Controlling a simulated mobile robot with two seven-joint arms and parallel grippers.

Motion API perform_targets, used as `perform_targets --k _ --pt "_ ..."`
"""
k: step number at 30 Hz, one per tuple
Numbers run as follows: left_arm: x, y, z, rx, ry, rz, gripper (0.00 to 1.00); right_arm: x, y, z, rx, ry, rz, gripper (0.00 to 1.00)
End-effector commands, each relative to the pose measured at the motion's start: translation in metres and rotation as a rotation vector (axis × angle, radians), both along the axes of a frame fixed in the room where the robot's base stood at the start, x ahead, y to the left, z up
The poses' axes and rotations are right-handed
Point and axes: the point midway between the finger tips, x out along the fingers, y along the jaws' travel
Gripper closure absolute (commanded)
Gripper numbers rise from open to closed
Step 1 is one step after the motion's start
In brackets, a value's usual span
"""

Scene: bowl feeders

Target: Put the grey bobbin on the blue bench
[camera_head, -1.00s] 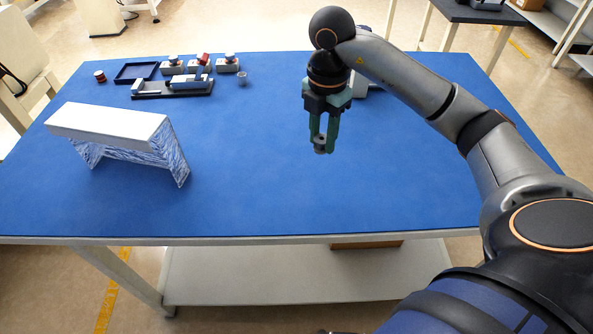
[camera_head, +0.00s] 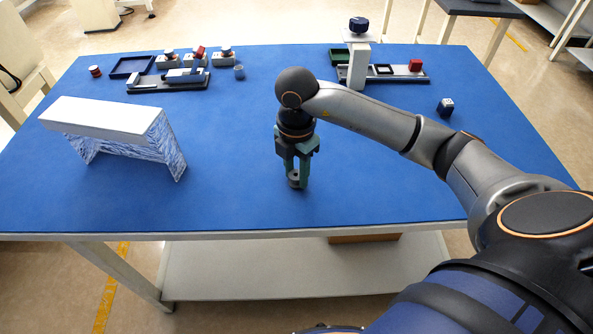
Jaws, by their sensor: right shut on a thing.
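My right gripper (camera_head: 297,184) is shut on the grey bobbin (camera_head: 293,179), near the front middle of the blue table. The bobbin is small and partly hidden by the green fingers. I cannot tell whether it touches the table or hangs just above it. The bench (camera_head: 107,117) stands at the left, with a white top and blue-streaked legs. The gripper is to the right of the bench, apart from it. My left gripper is not in view.
At the back left are a red spool (camera_head: 95,71), a dark tray (camera_head: 132,66), a fixture (camera_head: 168,80) and a small grey cup (camera_head: 239,72). The table between bench and gripper is clear.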

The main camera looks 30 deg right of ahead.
Motion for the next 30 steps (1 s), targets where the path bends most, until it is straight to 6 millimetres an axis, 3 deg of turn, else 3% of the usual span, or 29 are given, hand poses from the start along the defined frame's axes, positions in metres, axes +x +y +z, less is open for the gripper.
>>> perform_targets --k 4,5,12,23,30 --pt "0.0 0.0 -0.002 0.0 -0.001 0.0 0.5 0.0 0.0 -0.004 0.0 0.0 0.001 1.0" --pt "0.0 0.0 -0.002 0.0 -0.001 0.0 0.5 0.0 0.0 -0.004 0.0 0.0 0.001 0.62" --pt "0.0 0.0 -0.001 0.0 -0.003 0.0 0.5 0.0 0.0 -0.003 0.0 0.0 0.001 0.35" --pt "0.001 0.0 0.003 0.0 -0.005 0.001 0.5 0.0 0.0 0.004 0.0 -0.001 0.0 0.34" --pt "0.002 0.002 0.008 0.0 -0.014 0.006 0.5 0.001 0.0 0.049 0.0 -0.006 0.001 0.34"
